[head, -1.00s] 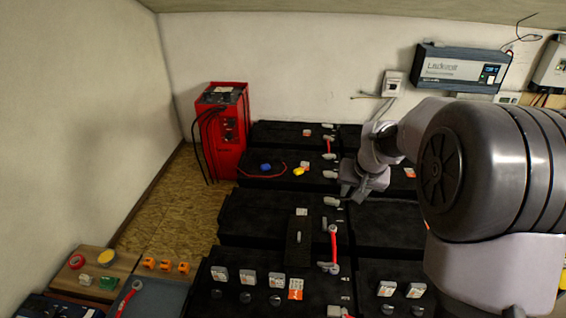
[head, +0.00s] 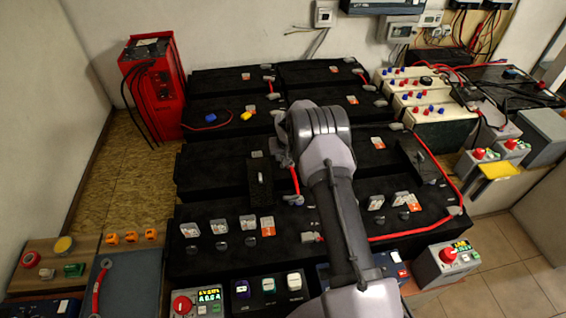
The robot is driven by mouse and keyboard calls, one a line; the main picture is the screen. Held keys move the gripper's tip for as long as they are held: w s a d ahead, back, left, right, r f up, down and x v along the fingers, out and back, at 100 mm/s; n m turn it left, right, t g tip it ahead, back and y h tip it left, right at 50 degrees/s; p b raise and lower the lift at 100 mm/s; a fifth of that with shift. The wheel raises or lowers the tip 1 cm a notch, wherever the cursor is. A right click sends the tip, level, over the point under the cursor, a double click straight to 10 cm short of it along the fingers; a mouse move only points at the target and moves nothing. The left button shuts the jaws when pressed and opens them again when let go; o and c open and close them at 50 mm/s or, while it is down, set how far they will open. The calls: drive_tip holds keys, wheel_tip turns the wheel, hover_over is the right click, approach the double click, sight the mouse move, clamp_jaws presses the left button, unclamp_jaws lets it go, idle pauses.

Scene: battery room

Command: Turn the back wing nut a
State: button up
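My gripper (head: 282,152) is at the middle of the black battery bank, beside the upper end of a short red cable (head: 295,180). My own arm covers most of it, and its finger opening cannot be made out. Grey terminal clamps sit on the black batteries, one of them at the back (head: 268,78). No wing nut can be told apart for sure at this size, and the arm hides part of the middle rows.
A red charger (head: 152,85) stands at the back left. Cream batteries (head: 420,100) with red and blue caps are at right. A red cable (head: 440,175) runs along the right side. Meters and a tray (head: 130,285) line the front.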

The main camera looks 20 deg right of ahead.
drive_tip(key=shift+b+x, duration=0.45)
drive_tip(key=shift+x, duration=1.5)
clamp_jaws()
